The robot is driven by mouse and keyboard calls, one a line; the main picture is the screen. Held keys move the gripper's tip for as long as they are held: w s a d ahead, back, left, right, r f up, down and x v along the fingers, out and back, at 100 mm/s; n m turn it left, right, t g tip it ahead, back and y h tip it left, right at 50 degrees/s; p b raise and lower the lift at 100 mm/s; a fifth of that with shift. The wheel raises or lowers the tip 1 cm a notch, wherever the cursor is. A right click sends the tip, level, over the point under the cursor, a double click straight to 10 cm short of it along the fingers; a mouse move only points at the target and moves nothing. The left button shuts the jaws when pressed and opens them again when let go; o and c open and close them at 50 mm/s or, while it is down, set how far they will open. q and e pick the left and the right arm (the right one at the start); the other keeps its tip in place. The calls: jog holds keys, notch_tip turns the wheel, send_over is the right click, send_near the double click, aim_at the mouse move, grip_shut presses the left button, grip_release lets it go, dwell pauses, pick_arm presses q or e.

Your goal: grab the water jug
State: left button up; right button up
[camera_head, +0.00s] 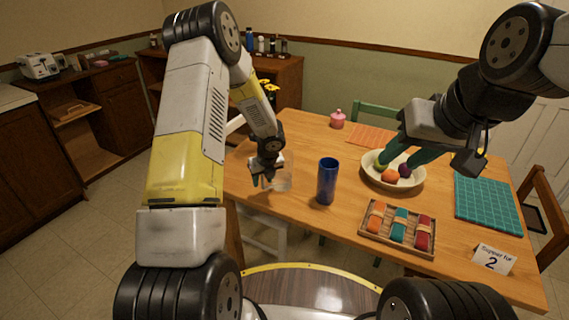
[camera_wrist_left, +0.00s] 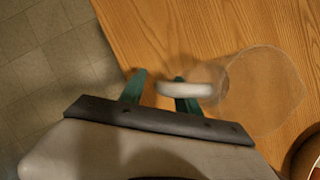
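The water jug (camera_head: 282,179) is clear and hard to see, standing near the table's left front edge. In the left wrist view its transparent body (camera_wrist_left: 265,90) is to the right, with a whitish handle (camera_wrist_left: 172,90) pointing left. My left gripper (camera_head: 261,181) is at the jug's left side. In the wrist view its green fingers (camera_wrist_left: 160,92) are apart. The handle's outer end lies between them, and the right finger overlaps the handle; whether it passes through the loop is unclear. My right gripper (camera_head: 408,153) is open, above the fruit bowl, with nothing visible between its fingers.
A blue tumbler (camera_head: 327,181) stands right of the jug. A cream bowl (camera_head: 410,181) of fruit, a wooden tray (camera_head: 371,232) of rolled cloths, a teal mat (camera_head: 487,205) and a number sign (camera_head: 491,260) lie farther right. A pink pot (camera_head: 337,119) stands behind.

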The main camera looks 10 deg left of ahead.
pick_arm(q)
jog(key=shift+f, duration=0.15)
grip_shut()
jog(key=shift+w, duration=0.1)
dwell(1.3)
